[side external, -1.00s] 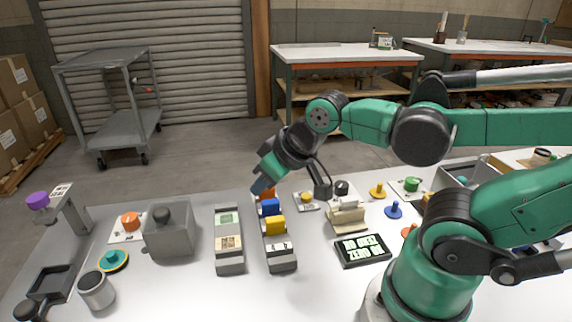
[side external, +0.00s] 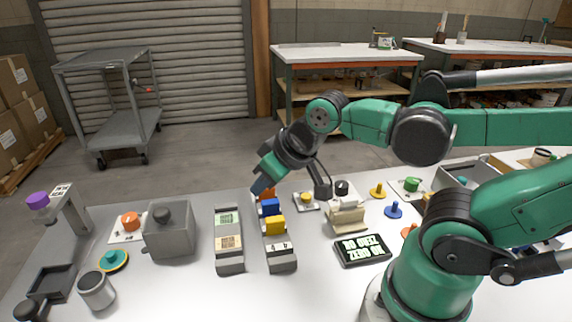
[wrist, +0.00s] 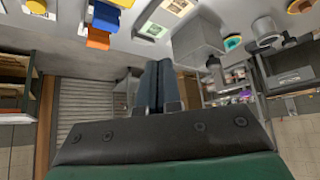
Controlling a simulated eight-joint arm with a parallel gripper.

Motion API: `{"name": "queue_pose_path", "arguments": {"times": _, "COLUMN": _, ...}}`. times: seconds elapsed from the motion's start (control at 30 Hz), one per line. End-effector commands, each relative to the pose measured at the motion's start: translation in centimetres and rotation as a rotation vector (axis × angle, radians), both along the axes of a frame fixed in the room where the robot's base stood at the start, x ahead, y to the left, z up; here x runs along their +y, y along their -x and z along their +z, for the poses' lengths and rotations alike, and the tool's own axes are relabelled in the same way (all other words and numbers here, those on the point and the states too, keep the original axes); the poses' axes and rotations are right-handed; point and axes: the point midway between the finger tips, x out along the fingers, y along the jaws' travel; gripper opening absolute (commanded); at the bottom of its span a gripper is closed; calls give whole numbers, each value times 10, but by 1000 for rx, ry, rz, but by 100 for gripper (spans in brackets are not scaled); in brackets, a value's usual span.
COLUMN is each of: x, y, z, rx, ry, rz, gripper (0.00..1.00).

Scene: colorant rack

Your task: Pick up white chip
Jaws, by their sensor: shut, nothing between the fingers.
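My gripper (side external: 262,186) is shut and empty, tilted down at the far end of a grey rack (side external: 281,267). In the wrist view its fingers (wrist: 157,85) are together, with nothing between them. The rack holds an orange block (side external: 267,194), a blue block (side external: 270,207) and a yellow block (side external: 275,226). A flat white piece with dark marks (side external: 278,246) lies at the rack's near end; I cannot tell if it is the white chip. In the wrist view the orange block (wrist: 98,40) and blue block (wrist: 106,18) are left of the fingers, apart from them.
A second grey rack (side external: 230,266) with green and tan labelled pieces stands to the left. A grey box (side external: 170,240) with a dark knob is further left. A black display (side external: 362,250) and a beige holder (side external: 346,217) stand to the right.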

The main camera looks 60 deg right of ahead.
Motion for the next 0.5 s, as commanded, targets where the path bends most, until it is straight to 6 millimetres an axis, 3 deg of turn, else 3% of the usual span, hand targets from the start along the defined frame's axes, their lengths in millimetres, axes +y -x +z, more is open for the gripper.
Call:
{"name": "queue_pose_path", "arguments": {"times": 0.3, "x": 0, "y": 0, "z": 0, "rx": 0, "ry": 0, "rz": 0, "gripper": 3}}
{"name": "queue_pose_path", "arguments": {"times": 0.5, "x": 0, "y": 0, "z": 0, "rx": 0, "ry": 0, "rz": 0, "gripper": 60}}
